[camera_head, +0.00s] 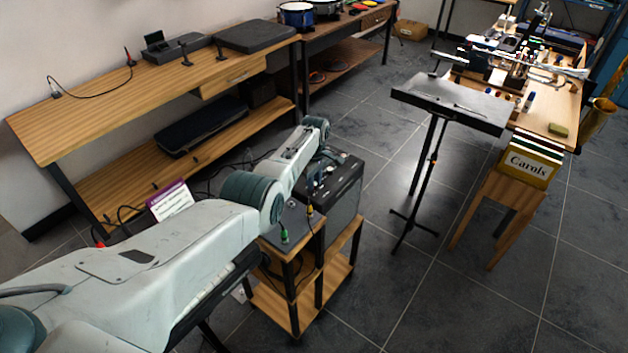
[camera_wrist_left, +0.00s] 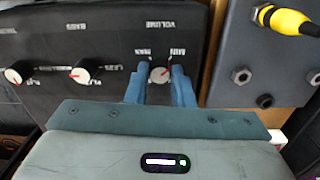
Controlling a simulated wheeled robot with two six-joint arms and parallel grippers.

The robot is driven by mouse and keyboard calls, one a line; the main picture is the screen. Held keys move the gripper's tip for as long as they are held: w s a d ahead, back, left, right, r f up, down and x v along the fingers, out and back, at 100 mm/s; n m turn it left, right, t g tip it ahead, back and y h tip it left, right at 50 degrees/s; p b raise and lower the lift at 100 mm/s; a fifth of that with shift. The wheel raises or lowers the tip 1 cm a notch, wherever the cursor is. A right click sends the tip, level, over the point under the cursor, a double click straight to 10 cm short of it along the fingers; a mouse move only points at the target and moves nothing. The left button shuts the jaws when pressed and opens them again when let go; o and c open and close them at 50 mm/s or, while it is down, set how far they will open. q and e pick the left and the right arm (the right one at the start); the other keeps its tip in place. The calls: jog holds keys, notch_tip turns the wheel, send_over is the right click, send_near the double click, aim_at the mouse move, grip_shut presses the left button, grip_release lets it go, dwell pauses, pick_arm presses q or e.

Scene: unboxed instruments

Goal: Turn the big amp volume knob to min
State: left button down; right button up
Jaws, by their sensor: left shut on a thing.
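The big amp (camera_head: 345,200) is a black box on a small wooden stand in the head view. Its dark panel fills much of the left wrist view, with lettering upside down. The volume knob (camera_wrist_left: 159,75) is a small light knob with a red mark that appears to point up and right, toward the MIN label. My left gripper (camera_wrist_left: 159,86) has its blue fingers on both sides of this knob and is shut on it. In the head view the left gripper (camera_head: 318,180) is at the amp's top, and the knob is hidden there. My right gripper is not in view.
Two other knobs (camera_wrist_left: 85,74) (camera_wrist_left: 16,75) sit left on the panel. A grey box (camera_wrist_left: 262,55) with a yellow plug (camera_wrist_left: 285,19) is beside the amp. A music stand (camera_head: 452,103) stands to the right, a long wooden bench (camera_head: 100,113) to the left.

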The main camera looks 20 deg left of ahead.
pick_arm(q)
jog(key=shift+n, duration=0.6)
jog(key=c, duration=1.3)
grip_release()
jog(key=shift+o, duration=0.2)
jog(key=shift+r, duration=0.65)
notch_tip(320, 180, up, 10)
jog(key=shift+f, duration=0.25)
